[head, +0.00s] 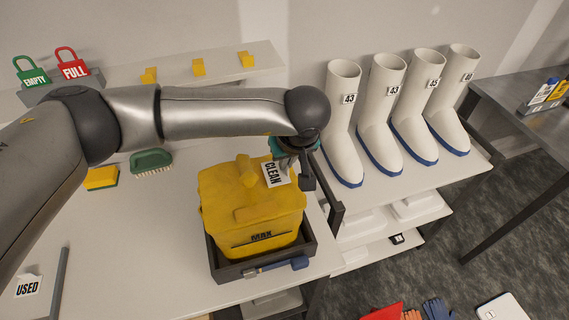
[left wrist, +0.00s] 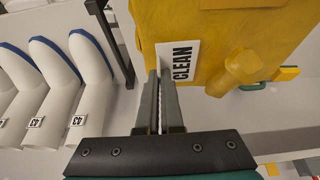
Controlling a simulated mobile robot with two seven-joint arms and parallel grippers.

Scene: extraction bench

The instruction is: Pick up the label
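A white label marked CLEAN (head: 275,173) is at the right upper side of a yellow container (head: 231,199). It also shows in the left wrist view (left wrist: 180,64), in front of the container's yellow surface. My left gripper (head: 300,178) is at the label's edge. In the left wrist view its two dark fingers (left wrist: 160,76) are close together, with a thin pale strip between them, and look shut on that edge. The fingers hide part of the label's edge, and I cannot tell whether the label touches the container. My right gripper is not in view.
The yellow container stands in a dark tray (head: 229,272) with a blue-handled tool at its front. A USED label (head: 28,286) lies at the left of the bench. A green brush (head: 151,162) and a sponge (head: 101,178) lie behind. White boots (head: 343,120) stand at the right.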

